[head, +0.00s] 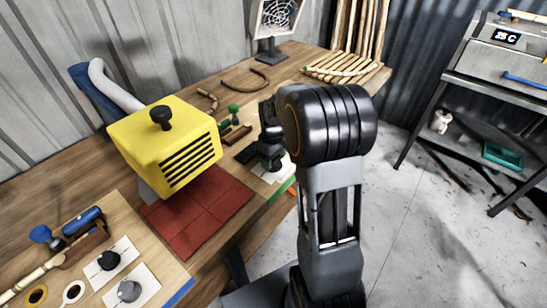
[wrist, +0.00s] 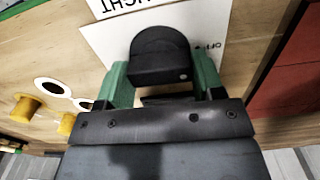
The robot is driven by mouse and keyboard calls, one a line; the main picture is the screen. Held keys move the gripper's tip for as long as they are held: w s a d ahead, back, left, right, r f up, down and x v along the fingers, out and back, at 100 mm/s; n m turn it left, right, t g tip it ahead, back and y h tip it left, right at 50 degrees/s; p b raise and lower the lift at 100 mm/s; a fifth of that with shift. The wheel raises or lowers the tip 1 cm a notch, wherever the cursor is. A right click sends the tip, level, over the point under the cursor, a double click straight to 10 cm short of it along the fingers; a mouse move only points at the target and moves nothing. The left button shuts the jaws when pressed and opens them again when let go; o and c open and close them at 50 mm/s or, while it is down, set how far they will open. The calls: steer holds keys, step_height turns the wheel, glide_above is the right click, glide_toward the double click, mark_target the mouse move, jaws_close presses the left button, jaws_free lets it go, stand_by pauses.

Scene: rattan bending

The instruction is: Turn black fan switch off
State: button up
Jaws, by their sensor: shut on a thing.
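The black switch knob (wrist: 160,58) stands on a white card (wrist: 105,45) in the wrist view. My gripper (wrist: 162,77) has its green fingers on both sides of the knob, shut on it. A small white dot shows on the knob's near face, to the right. Small upside-down lettering, partly hidden, is printed on the card to the right of the knob. In the head view my gripper (head: 270,160) is low over a white card at the bench's front edge. There my arm and gripper hide the knob.
A yellow vented box (head: 165,145) stands behind a red mat (head: 205,210). A black knob (head: 108,260) and a grey knob (head: 129,290) sit on cards at lower left. A desk fan (head: 275,20) stands at the back. Open floor lies right of the bench.

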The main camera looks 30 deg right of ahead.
steer(key=shift+w+r, duration=0.1)
stand_by(0.3)
steer(key=o, duration=0.9)
step_height(320, 180, up, 14)
steer(key=shift+f+p, duration=0.15)
steer(key=shift+p, duration=0.15)
stand_by(0.5)
